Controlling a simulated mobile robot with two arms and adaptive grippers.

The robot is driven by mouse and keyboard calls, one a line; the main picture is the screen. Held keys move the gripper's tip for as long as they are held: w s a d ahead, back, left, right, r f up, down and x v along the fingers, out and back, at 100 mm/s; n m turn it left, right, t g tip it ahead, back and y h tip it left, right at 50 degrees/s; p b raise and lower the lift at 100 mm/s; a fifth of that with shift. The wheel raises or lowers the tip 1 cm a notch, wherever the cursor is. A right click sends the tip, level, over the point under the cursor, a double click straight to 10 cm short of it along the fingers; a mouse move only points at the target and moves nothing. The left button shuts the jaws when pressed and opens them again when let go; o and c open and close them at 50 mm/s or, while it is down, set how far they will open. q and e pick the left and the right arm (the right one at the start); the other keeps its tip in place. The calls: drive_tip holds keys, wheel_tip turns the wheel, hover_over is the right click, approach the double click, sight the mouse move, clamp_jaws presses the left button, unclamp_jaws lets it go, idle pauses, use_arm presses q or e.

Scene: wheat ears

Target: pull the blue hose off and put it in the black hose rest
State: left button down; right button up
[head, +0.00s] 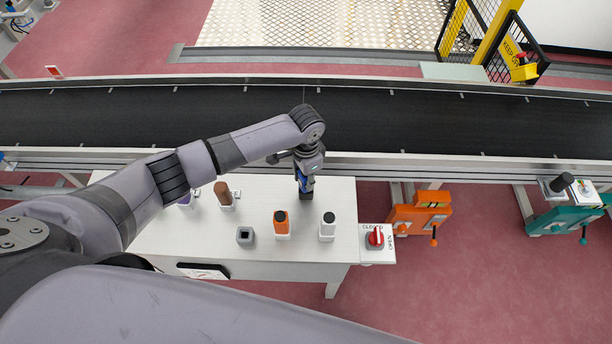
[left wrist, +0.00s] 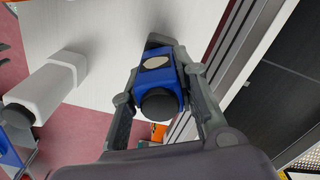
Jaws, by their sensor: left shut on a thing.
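The blue hose piece (head: 306,184) is upright at the right end of the white table, partly hidden under my left gripper (head: 307,174). In the left wrist view the blue piece (left wrist: 155,78) has a black round end and a pale oval patch. The gripper's two fingers are closed on its sides. I cannot tell whether it is still seated in something below. A dark grey block with a square opening (head: 245,236) stands empty near the table's front edge; it best fits the black hose rest. My right gripper is not in view.
An orange piece (head: 281,221), a white piece with a dark top (head: 328,226) and a brown piece (head: 222,193) stand on the table (head: 170,240). A red switch (head: 375,237) is at its right corner. A black conveyor (head: 420,120) runs behind.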

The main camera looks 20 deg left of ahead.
use_arm(q)
drive_tip(key=shift+f, duration=0.3)
drive_tip(key=c, duration=1.2)
unclamp_jaws()
drive_tip(key=shift+r, duration=0.1)
